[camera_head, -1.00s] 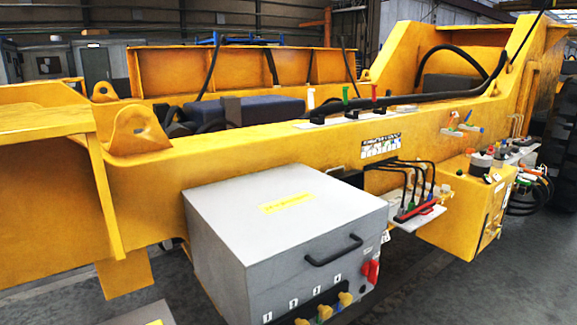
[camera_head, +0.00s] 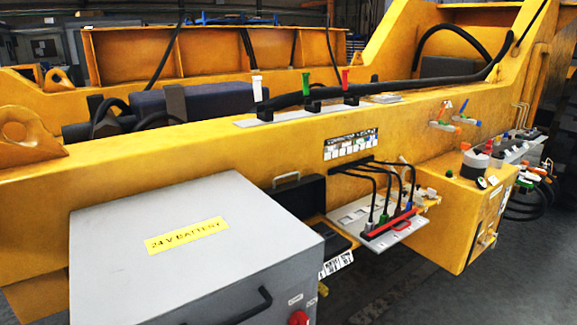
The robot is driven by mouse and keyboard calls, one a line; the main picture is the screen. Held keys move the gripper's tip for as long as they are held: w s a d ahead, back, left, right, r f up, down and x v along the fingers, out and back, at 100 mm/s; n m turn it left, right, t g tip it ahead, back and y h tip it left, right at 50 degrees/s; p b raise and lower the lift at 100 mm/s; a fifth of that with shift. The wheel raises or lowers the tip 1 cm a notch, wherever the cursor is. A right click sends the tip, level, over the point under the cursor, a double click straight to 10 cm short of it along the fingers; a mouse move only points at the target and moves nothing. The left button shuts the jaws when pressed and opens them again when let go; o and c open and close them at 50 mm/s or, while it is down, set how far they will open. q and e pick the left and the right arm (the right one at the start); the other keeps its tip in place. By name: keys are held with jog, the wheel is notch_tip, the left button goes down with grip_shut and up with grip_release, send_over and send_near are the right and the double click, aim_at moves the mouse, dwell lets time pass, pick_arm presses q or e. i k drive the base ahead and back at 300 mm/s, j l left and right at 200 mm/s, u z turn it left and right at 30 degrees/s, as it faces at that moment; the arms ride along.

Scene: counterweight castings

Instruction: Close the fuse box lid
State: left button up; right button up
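A black box-like part (camera_head: 300,197) with a light handle at its top left stands against the yellow frame, just behind the grey battery box. A lower dark part (camera_head: 338,248) with a black-and-white label strip lies in front of it. These look like a raised fuse box lid and its box, but the battery box hides part of them and I cannot tell for certain. Neither of my grippers is in view.
The grey battery box (camera_head: 110,265) with a yellow "24 V BATTERY" label fills the lower left. A white panel (camera_head: 345,213) with black cables and a red bar sits right of the black part. A yellow box (camera_head: 465,225) is further right. Floor shows at lower right.

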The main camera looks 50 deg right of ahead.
aim_at(302, 197)
jog(key=l, duration=1.5)
jog(key=u, duration=0.05)
